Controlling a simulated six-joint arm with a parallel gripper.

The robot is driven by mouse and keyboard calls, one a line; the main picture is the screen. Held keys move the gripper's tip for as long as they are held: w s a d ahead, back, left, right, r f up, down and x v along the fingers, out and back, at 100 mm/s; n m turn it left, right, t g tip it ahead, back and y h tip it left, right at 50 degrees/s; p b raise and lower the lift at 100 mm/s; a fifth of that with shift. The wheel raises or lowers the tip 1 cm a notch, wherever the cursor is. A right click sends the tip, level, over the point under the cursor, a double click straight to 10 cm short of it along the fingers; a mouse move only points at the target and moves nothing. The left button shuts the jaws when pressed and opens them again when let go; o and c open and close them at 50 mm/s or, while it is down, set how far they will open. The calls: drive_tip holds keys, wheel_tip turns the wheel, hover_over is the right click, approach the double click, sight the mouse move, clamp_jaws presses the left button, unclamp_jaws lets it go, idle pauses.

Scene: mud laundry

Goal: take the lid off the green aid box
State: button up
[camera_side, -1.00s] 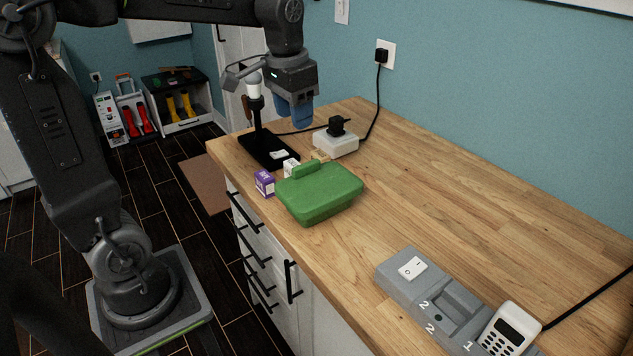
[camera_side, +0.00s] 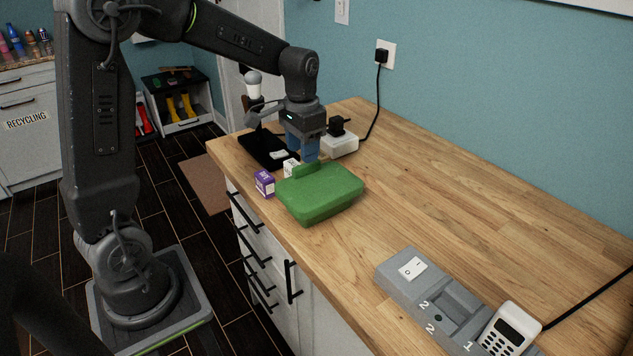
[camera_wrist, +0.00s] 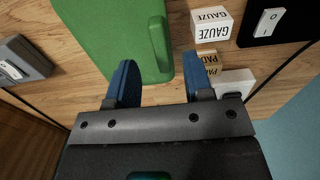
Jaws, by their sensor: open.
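The green aid box (camera_side: 318,201) stands on the wooden counter with its green lid (camera_side: 330,182) on. A raised green handle (camera_side: 304,171) runs along the lid's far left edge; in the wrist view the handle (camera_wrist: 158,46) shows as a rounded bar. My gripper (camera_side: 308,158) is just above and behind the handle, pointing down. In the wrist view its blue fingers (camera_wrist: 158,80) are apart and empty, and the handle lies ahead of the gap between them. I cannot tell whether a finger touches the lid.
A purple box (camera_side: 265,183) and a white gauze box (camera_wrist: 211,24) stand close beside the aid box. A black lamp base (camera_side: 266,150) and white power block (camera_side: 340,145) are behind. A grey switch tray (camera_side: 437,303) is at front right.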

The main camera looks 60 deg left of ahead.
sight(319, 183)
wheel_tip(319, 183, down, 5)
drive_tip(key=shift+r, duration=0.2)
drive_tip(key=shift+w, duration=0.1)
clamp_jaws()
